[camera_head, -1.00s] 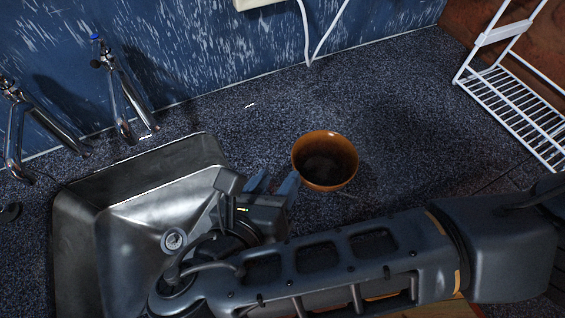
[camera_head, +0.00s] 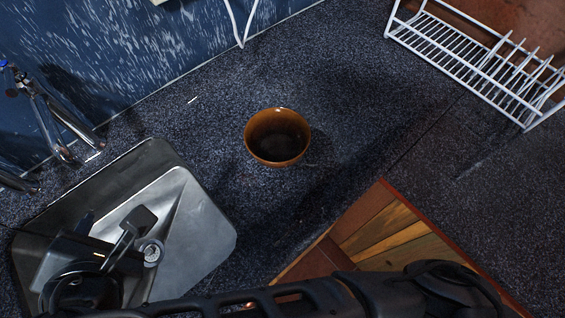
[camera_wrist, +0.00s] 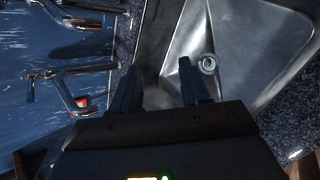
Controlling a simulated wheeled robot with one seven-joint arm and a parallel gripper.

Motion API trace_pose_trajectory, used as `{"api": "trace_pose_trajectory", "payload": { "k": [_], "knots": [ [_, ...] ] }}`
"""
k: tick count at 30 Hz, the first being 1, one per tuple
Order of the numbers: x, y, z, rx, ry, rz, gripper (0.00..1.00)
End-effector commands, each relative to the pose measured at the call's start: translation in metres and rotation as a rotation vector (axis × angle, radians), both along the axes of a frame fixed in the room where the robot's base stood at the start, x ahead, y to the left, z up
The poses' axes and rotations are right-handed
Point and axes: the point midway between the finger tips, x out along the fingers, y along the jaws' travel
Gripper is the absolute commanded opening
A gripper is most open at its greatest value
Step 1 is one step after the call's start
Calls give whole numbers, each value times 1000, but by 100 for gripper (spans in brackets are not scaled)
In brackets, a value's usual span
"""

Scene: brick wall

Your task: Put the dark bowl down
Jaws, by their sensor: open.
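The bowl (camera_head: 277,137), orange-brown outside with a dark inside, stands upright on the speckled dark countertop right of the sink. Nothing touches it. My gripper (camera_head: 115,225) is over the sink at the lower left in the head view, well apart from the bowl. In the wrist view my gripper (camera_wrist: 158,84) shows its two fingers spread and empty, pointing at the sink. The bowl is not in the wrist view.
The metal sink (camera_head: 205,225) is at the lower left, its drain (camera_wrist: 208,64) seen between surfaces in the wrist view. Taps (camera_head: 55,120) stand by the blue wall. A white wire rack (camera_head: 470,65) is at the upper right. The counter (camera_head: 350,100) around the bowl is clear.

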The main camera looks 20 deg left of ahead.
Motion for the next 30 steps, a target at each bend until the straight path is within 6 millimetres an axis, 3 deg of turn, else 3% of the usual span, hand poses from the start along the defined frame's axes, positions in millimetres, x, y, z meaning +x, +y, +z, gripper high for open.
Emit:
{"api": "trace_pose_trajectory", "payload": {
  "k": [2,6,10,14,17,23,30],
  "knots": [
    [-12,13,17,143,159,-60,46],
    [-13,26,48,388,403,-183,46],
    [2,25,71,605,606,-322,46],
    [26,8,84,817,780,-479,46],
    [47,-14,86,973,890,-608,46],
    [83,-82,70,1271,1038,-886,46],
    [93,-195,29,1586,1066,-1208,46]
  ]
}}
